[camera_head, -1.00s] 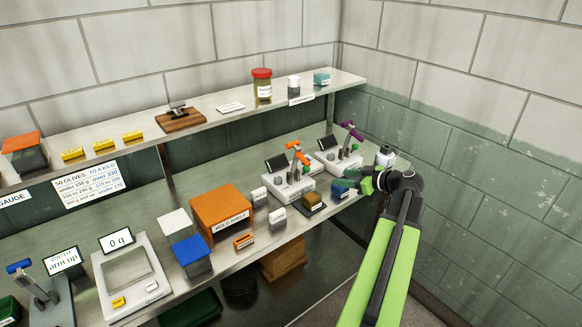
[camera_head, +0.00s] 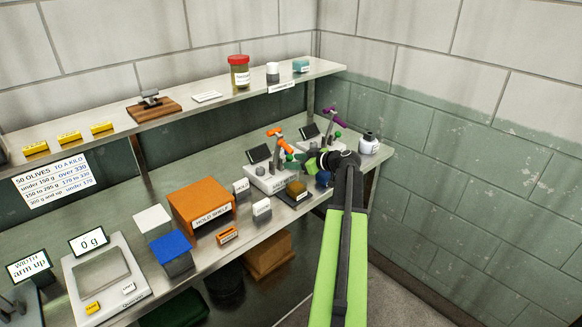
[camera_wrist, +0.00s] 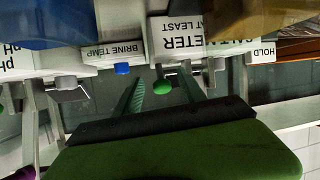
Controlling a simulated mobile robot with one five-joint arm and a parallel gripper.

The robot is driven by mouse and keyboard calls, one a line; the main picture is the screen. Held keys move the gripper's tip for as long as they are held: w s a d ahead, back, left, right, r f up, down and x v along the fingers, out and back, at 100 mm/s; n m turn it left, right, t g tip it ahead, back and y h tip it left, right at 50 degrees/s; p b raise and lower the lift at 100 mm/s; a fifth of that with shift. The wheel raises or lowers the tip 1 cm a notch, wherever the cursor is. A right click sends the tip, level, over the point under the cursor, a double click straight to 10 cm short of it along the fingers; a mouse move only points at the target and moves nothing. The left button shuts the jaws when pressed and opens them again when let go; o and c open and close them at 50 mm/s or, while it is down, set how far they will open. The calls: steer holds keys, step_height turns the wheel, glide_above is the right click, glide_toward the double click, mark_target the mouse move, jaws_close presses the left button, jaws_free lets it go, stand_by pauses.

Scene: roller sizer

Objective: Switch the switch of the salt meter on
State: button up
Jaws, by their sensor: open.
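The salt meter (camera_head: 271,179) is a white box with a dark tilted screen and an orange-handled stand, on the bench's right part. In the wrist view its label (camera_wrist: 188,36) appears upside down. A small green ball (camera_wrist: 162,87) shows in front of that label; whether it is the switch's knob I cannot tell. My gripper (camera_head: 318,163) is just right of the salt meter, partly hiding the meter behind. In the wrist view my open gripper (camera_wrist: 160,96) has its fingers on either side of the green ball, with no clear contact.
A similar meter with a purple handle (camera_head: 329,113) stands behind. A white bottle (camera_head: 368,145) is at the bench's right end. The orange hold shelf box (camera_head: 201,206) and a scale (camera_head: 104,278) are left.

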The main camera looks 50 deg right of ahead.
steer(key=shift+x, duration=1.1)
steer(key=shift+c, duration=0.5)
